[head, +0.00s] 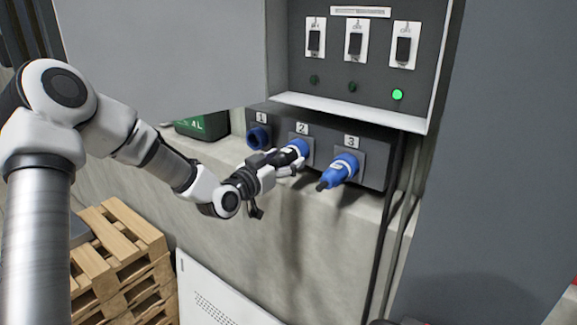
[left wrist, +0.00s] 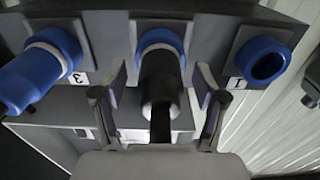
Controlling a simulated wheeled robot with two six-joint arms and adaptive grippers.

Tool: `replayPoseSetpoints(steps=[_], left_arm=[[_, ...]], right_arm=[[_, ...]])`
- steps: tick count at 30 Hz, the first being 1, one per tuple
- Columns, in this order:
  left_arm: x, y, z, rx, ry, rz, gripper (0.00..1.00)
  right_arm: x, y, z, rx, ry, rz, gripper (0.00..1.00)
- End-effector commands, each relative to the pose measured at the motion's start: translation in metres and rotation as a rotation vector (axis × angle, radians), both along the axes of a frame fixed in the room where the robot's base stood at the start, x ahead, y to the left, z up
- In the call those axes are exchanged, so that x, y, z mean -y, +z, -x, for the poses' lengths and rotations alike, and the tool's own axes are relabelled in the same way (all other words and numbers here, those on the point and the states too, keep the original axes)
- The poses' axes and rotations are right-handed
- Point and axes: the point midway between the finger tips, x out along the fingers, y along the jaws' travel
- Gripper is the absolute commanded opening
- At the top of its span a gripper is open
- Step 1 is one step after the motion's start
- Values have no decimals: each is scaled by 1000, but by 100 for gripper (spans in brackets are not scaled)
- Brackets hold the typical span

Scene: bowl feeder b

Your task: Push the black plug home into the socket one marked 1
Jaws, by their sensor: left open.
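The black plug (left wrist: 160,82) sits in the blue socket two (left wrist: 160,38), in the middle of the row; I cannot tell how deep. My left gripper (head: 290,165) is open, with one finger on each side of the plug. In the left wrist view the left gripper (left wrist: 160,95) shows gaps between its fingers and the plug. Socket one (head: 258,136) is an empty blue ring under the label 1. It also shows at the right of the left wrist view (left wrist: 248,64). My right gripper is not in view.
A blue plug (head: 338,171) sits in socket three, right of my left gripper. Above the sockets is a switch panel (head: 330,75) with three black switches and one lit green lamp (head: 398,94). A green container (head: 204,126) stands left of socket one. Wooden pallets (head: 125,262) are stacked below left.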

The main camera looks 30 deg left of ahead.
Motion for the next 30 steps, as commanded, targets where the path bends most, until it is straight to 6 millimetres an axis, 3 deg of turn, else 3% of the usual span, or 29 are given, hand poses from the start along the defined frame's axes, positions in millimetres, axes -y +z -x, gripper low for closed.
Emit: replayPoseSetpoints(steps=[6,30], left_arm=[[1,1,-9,1,0,1,72],[1,1,-9,1,0,1,72]], right_arm=[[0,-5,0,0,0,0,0],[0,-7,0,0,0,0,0]])
